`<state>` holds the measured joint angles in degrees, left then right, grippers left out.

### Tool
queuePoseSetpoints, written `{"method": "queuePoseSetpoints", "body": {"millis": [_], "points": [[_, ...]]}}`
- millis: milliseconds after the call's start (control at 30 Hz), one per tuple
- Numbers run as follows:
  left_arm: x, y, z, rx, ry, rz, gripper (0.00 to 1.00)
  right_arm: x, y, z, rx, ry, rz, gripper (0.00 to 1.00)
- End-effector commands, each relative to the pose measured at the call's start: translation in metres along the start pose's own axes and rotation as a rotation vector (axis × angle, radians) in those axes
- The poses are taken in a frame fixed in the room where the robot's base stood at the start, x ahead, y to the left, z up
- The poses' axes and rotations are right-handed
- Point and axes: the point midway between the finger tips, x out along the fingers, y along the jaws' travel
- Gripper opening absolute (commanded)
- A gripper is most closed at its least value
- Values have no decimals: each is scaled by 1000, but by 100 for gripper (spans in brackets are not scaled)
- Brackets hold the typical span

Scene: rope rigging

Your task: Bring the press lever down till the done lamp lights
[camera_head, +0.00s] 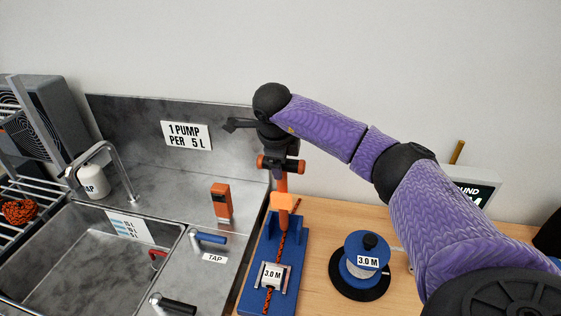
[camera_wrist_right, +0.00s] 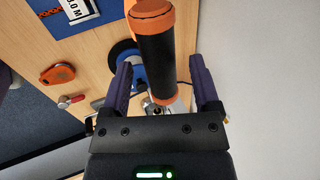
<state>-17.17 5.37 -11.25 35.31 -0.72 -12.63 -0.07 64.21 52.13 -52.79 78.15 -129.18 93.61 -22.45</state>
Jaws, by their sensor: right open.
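The press lever (camera_head: 282,186) is orange and stands upright over the blue press base (camera_head: 253,281), with a black crossbar handle with orange ends at its top. In the right wrist view the handle (camera_wrist_right: 155,62) lies between the two purple fingers of my right gripper (camera_wrist_right: 161,66), with a gap on each side. In the head view my right gripper (camera_head: 279,150) is at the lever's top, open around the handle. An orange-black rope runs through the base under a 3.0 M plate (camera_head: 272,275). I cannot make out the done lamp. My left gripper is out of view.
A sign (camera_head: 470,190) is partly behind my right arm.

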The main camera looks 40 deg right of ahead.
Motion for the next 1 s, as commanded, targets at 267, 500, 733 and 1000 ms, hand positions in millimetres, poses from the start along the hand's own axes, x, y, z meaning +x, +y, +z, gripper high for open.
{"method": "queuePoseSetpoints", "body": {"millis": [267,500,733,1000], "points": [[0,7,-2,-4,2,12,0,6,0,0,0,0,-1,79],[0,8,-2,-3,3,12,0,6,0,0,0,0,-1,36],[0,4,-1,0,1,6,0,6,0,0,0,0,-1,0],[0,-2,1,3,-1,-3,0,6,0,0,0,0,-1,0]]}}
